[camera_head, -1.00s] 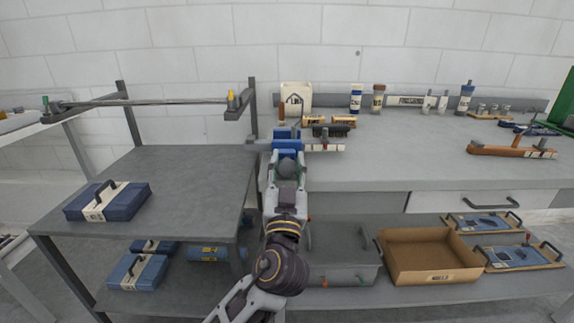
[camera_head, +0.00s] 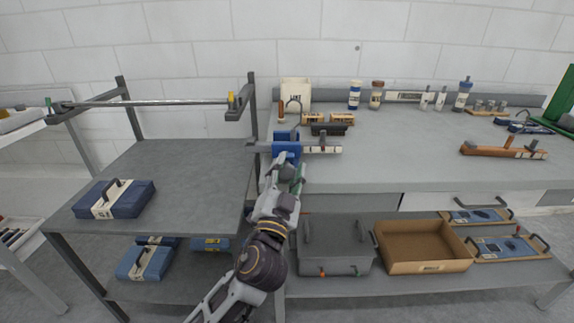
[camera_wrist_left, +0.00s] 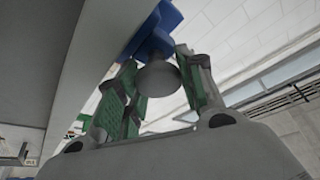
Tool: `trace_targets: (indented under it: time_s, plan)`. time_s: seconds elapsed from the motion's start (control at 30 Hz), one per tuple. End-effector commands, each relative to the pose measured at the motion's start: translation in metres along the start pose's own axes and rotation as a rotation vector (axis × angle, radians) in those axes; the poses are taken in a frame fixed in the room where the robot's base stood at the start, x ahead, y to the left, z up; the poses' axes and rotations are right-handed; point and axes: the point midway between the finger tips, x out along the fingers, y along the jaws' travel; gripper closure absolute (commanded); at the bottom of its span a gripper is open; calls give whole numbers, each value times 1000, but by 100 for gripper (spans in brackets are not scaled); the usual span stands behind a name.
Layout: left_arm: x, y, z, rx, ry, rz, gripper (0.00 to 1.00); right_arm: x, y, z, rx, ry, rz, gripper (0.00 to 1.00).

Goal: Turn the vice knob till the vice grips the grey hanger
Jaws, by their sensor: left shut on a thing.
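The blue vice (camera_head: 286,141) stands at the front left edge of the workbench. A grey hanger (camera_head: 312,150) with a pale label lies level across the vice at its jaws. From the head I cannot tell whether the jaws press on it. The round grey vice knob (camera_wrist_left: 158,78) shows in the left wrist view, below the blue vice body (camera_wrist_left: 156,28). My left gripper (camera_head: 286,172) is in front of the vice, shut on the knob, with its green-padded fingers on either side (camera_wrist_left: 157,90). My right gripper is in neither view.
A black brush (camera_head: 329,129) and small boxes are behind the vice. A rail (camera_head: 150,103) crosses above the grey shelf (camera_head: 190,165) at left. A grey bin (camera_head: 335,245) sits below.

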Motion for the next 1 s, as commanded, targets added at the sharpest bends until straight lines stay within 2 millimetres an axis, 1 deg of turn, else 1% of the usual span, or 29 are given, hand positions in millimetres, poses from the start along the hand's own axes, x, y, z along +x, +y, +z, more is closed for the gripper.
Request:
trace_targets:
  time_s: [0.03,0.13,0.3,0.63,0.67,0.8,1.0]
  plan:
    - [0,-1,-1,9,0,3,86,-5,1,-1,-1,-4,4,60]
    - [0,-1,-1,24,1,9,86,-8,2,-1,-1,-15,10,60]
    - [0,0,-1,35,2,14,86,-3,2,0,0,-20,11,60]
    - [0,0,0,36,2,14,86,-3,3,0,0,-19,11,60]
    - [0,0,0,36,2,14,60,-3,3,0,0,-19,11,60]
    - [0,0,0,35,1,14,42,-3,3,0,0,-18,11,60]
    - [0,0,0,35,0,15,42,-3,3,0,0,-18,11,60]
